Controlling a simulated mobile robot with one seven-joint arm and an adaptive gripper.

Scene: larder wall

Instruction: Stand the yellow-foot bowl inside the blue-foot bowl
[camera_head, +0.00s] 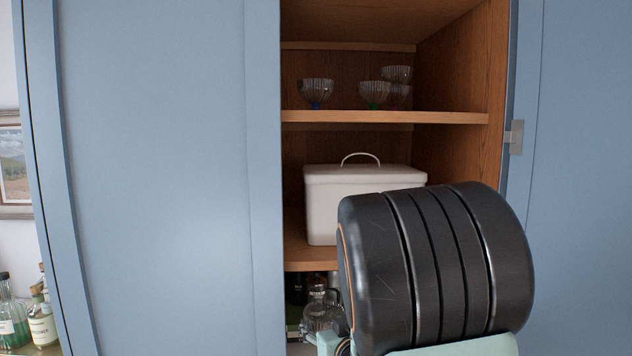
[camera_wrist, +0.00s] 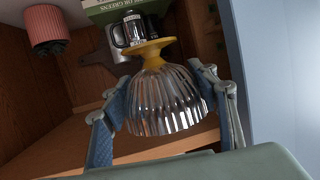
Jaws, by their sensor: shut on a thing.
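The yellow-foot bowl (camera_wrist: 165,100) is ribbed clear glass, with its yellow foot toward the top of the wrist view. My gripper (camera_wrist: 160,108) is shut on it, one finger at each side of the ribbed wall. The blue-foot bowl (camera_head: 316,92) stands upright on the cupboard's upper shelf, left of the other bowls, and looks empty. In the head view my dark arm link covers the lower right, and the held bowl cannot be made out clearly.
A green-foot bowl (camera_head: 374,93) stands to the right of the blue-foot bowl, near two stacked bowls (camera_head: 396,76). A white lidded box (camera_head: 325,198) fills much of the shelf below. The wrist view shows a red pot (camera_wrist: 47,27), a mug (camera_wrist: 132,28) and green books (camera_wrist: 110,9).

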